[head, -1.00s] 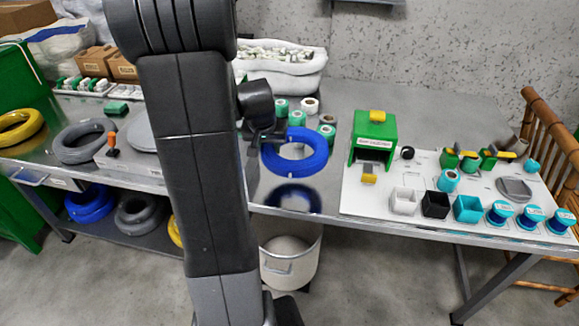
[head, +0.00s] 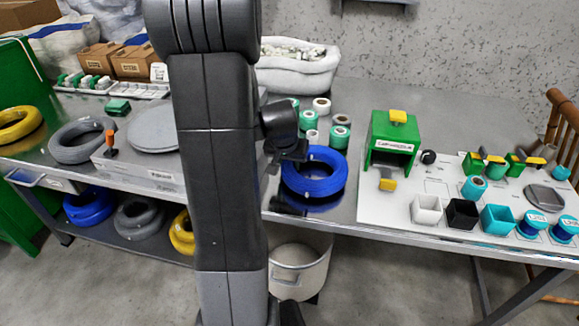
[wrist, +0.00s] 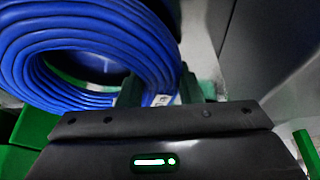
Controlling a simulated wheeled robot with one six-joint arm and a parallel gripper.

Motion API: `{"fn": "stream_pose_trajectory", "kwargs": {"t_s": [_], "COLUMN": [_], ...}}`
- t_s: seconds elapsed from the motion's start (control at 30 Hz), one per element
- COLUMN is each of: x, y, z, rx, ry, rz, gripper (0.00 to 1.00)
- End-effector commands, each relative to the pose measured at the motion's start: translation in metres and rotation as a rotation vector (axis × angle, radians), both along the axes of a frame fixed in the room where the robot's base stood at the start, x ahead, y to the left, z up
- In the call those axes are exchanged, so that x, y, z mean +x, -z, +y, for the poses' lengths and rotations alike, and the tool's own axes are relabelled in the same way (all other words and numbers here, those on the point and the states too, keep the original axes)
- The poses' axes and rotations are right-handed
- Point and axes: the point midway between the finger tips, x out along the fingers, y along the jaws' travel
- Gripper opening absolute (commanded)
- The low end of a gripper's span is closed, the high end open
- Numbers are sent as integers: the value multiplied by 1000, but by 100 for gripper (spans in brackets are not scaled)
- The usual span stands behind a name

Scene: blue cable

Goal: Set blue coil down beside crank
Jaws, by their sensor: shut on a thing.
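The blue coil (head: 333,185) is a ring of bright blue cable right of my arm in the head view. My gripper (head: 290,152) is shut on its left rim. The coil looks held over the steel bench, with a dark reflection below; the gap is hard to tell. In the wrist view the coil (wrist: 40,55) fills the upper left, its rim at my gripper (wrist: 155,95). The likely crank is an orange upright handle (head: 110,140) on a low grey box with a round grey plate (head: 153,132), left of my arm. My arm hides part of the box.
A grey coil (head: 62,155) and a yellow coil (head: 15,135) lie left of the crank. Several spools (head: 341,137) and a white sack (head: 310,78) stand behind the blue coil. A white board (head: 385,212) with a green box (head: 376,128) lies right. More coils are on the lower shelf.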

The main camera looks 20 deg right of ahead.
Motion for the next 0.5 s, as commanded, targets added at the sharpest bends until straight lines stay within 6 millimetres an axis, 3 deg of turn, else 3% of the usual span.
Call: {"fn": "stream_pose_trajectory", "kwargs": {"t_s": [0.07,0.47,0.5], "x": [0,1,0], "y": [10,14,13], "z": [0,0,0], "rx": [0,-1,1], "ry": [-1,-1,0], "rz": [0,-3,-1], "gripper": [0,0,40]}}
